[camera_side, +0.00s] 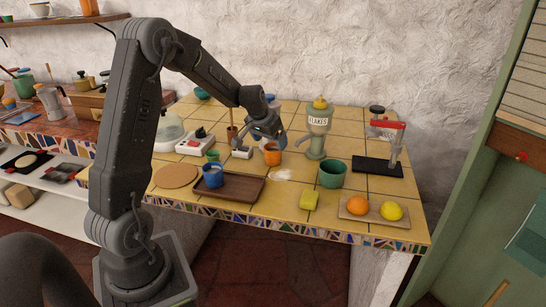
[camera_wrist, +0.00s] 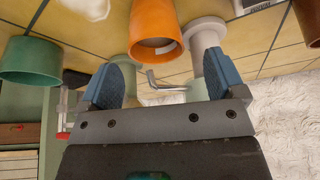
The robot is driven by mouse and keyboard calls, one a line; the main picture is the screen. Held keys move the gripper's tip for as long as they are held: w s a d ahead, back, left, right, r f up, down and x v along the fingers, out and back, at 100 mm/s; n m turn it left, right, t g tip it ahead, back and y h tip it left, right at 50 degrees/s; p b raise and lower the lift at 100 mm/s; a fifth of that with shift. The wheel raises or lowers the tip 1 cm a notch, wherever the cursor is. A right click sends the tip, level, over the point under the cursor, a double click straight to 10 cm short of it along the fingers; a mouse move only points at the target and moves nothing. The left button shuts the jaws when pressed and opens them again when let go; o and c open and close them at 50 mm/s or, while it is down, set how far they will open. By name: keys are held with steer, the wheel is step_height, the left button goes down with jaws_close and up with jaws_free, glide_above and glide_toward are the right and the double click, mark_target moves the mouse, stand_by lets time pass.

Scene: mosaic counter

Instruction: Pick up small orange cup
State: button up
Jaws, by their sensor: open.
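The small orange cup (camera_side: 272,156) stands upright on the yellow tiled counter, near its middle. In the wrist view the orange cup (camera_wrist: 154,28) is at the top centre, its opening facing down the picture. My gripper (camera_side: 270,136) is close by it, just above and behind the cup in the side view. In the wrist view my gripper (camera_wrist: 160,72) has its two blue fingers spread wide. The cup lies beyond the fingertips, in line with the gap, and nothing is held.
A green pot (camera_side: 332,174) and the flakes dispenser (camera_side: 317,135) stand right of the cup. A brown tray (camera_side: 243,190) with a blue cup (camera_side: 212,176) is at front left. A yellow sponge (camera_side: 309,200) and a fruit board (camera_side: 375,219) lie front right.

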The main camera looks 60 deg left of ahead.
mark_target(273, 147)
steer(key=shift+d+x, duration=0.15)
steer(key=shift+x, duration=0.8)
steer(key=shift+d+x, duration=0.15)
steer(key=shift+x, duration=0.85)
steer(key=shift+s, duration=0.1)
steer(key=shift+c, duration=0.4)
steer(key=shift+a, duration=0.1)
steer(key=c, duration=1)
